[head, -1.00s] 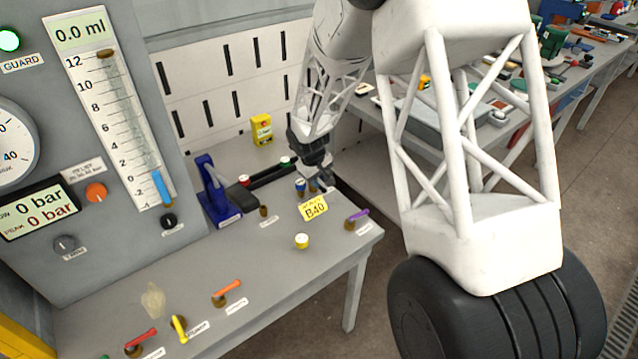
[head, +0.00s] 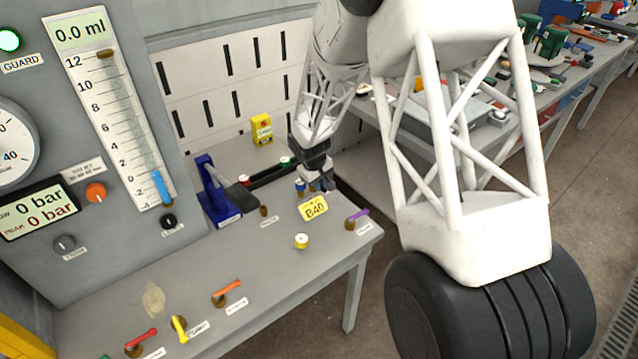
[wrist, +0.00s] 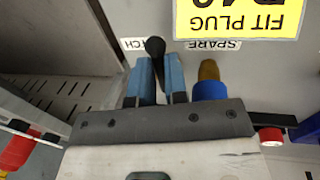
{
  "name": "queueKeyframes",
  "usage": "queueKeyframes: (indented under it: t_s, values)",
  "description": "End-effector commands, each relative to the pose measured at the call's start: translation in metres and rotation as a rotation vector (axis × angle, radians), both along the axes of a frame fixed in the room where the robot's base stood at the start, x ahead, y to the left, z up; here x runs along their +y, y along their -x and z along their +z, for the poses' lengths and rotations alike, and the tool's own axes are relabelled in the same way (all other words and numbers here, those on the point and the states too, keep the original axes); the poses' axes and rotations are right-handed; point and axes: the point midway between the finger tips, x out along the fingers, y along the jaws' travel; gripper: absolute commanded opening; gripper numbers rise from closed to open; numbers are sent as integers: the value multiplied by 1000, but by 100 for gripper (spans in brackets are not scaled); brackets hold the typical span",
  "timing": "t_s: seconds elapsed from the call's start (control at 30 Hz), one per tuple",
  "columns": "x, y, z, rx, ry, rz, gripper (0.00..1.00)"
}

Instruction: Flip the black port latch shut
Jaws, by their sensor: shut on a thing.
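The black port latch (wrist: 155,47) shows in the wrist view as a dark rounded handle between the two blue fingers of my gripper (wrist: 159,82). The fingers are shut on it. Its base is hidden by the fingers. The label behind it is partly covered and reads "...CH". In the head view my gripper (head: 322,182) is at the back right of the bench, behind the yellow B40 tag (head: 314,208). The latch cannot be made out clearly there.
A blue-collared brass fitting (wrist: 209,82) stands close right of the fingers in the wrist view. The grey bench (head: 270,275) also holds a blue lever press (head: 215,190), a purple-handled valve (head: 356,218) and a yellow-and-white cap (head: 301,241).

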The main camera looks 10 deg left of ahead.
Motion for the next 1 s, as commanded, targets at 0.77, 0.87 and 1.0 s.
queueKeyframes:
  t_s: [0.77,0.87,1.0]
  values:
    - [-9,-10,0,0,0,371,0]
    - [-10,-12,0,0,0,452,0]
    - [-12,-16,0,0,0,560,0]
